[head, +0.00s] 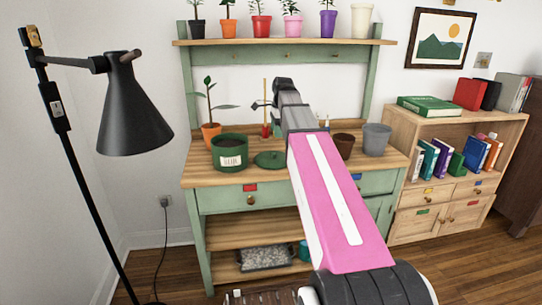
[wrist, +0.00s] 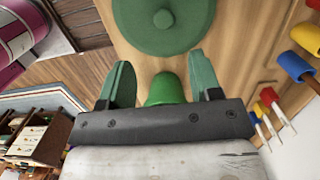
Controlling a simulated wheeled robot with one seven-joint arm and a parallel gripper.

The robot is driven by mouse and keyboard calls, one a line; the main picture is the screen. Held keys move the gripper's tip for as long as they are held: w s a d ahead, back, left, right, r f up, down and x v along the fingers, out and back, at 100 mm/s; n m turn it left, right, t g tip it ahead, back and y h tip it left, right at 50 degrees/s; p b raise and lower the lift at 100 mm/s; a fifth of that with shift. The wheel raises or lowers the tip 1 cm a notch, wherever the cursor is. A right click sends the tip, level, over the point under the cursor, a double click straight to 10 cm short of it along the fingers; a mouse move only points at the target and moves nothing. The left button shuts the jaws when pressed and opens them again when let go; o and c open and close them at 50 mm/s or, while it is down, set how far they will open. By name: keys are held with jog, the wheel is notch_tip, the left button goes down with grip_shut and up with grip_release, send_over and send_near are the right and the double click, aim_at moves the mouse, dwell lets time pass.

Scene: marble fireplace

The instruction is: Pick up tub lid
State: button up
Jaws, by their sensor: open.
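The tub lid is a flat dark-green disc with a small knob (head: 270,159). It lies on the wooden bench top, just right of the green tub (head: 230,152), which has a white label. In the wrist view the lid (wrist: 163,38) fills the top middle, beyond the fingertips, its upper edge cut off. My gripper (wrist: 162,68) is open, with its two green fingers apart and no contact with the lid visible. A green rounded object (wrist: 166,90) shows between the fingers; I cannot tell what it is. In the head view my arm hides part of the bench.
A potted plant (head: 211,130) stands behind the tub. A brown pot (head: 344,146) and a grey pot (head: 376,139) stand at the bench's right. Several potted plants line the shelf above. A black lamp (head: 135,110) stands at left, a bookcase (head: 463,120) at right.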

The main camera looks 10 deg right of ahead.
aim_at(273, 151)
jog(key=shift+w+a+f, duration=0.1)
jog(key=shift+a+f, duration=0.15)
jog(key=shift+f, duration=1.55)
jog(key=shift+w+a+f, duration=0.1)
jog(key=shift+a+f, duration=0.2)
jog(key=shift+f, duration=1.45)
jog(key=shift+w+a+f, duration=0.1)
jog(key=shift+a+f, duration=0.15)
jog(key=shift+f, duration=1.55)
jog(key=c, duration=1)
